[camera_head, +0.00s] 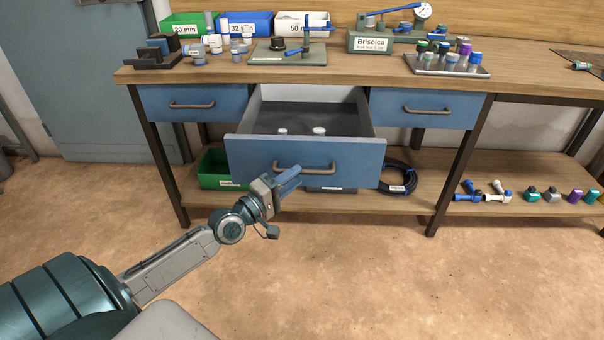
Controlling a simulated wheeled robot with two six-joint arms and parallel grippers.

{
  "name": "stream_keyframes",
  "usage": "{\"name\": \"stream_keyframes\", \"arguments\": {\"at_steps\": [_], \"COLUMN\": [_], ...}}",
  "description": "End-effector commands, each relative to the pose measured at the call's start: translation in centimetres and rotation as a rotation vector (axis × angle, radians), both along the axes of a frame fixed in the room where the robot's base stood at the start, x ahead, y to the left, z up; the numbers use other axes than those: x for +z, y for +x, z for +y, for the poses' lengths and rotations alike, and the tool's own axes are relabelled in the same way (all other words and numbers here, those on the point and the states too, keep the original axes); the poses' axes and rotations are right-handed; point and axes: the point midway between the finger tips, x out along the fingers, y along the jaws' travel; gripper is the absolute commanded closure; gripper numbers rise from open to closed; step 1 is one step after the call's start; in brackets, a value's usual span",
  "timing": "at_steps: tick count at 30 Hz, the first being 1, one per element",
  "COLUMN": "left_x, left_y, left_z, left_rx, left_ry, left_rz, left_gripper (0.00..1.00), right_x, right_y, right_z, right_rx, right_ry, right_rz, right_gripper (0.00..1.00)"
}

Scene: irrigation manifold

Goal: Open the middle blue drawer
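The middle blue drawer (240,151) is pulled well out from under the workbench. Its grey interior (345,122) shows, with a few small pale fittings in it. Its bronze bar handle (318,167) is on the front panel. My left gripper (292,178) is in front of the drawer, just below the handle's left part and overlapping the drawer's lower edge in the picture. Its blue fingers point up and to the right. I cannot tell whether they touch the handle or how far apart they are. My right gripper is not in view.
Shut blue drawers are on the left (196,103) and right (424,108). The wooden bench top (360,75) holds bins, fittings and tools. The lower shelf (408,205) holds a green bin (214,172), a black hose coil (398,178) and several fittings. The floor in front is clear.

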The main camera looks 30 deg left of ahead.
Motion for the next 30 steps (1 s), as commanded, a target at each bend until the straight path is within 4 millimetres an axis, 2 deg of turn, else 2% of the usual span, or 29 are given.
{"name": "stream_keyframes", "arguments": {"at_steps": [3, 9, 20, 25, 26, 30], "left_x": [0.2, 0.5, 0.5, 0.5, 0.5, 0.5], "left_y": [1.6, 3.0, 3.4, 3.4, 3.4, 3.4], "left_z": [-0.4, -0.8, -0.9, -0.9, -0.9, -0.9], "left_rx": [0.001, 0.000, 0.000, -0.001, -0.001, -0.001], "left_ry": [-0.003, -0.001, 0.000, 0.000, 0.000, 0.000], "left_rz": [-0.004, -0.002, 0.000, 0.000, 0.000, 0.000], "left_gripper": [0.66, 0.66, 0.66, 0.97, 1.00, 1.00], "right_x": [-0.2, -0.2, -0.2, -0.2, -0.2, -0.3], "right_y": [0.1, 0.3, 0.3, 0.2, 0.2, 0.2], "right_z": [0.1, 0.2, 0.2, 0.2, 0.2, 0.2], "right_rx": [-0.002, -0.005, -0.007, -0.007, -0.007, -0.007], "right_ry": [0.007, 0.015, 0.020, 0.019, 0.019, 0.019], "right_rz": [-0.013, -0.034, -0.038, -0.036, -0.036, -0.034], "right_gripper": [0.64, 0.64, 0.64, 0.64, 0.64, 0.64]}}
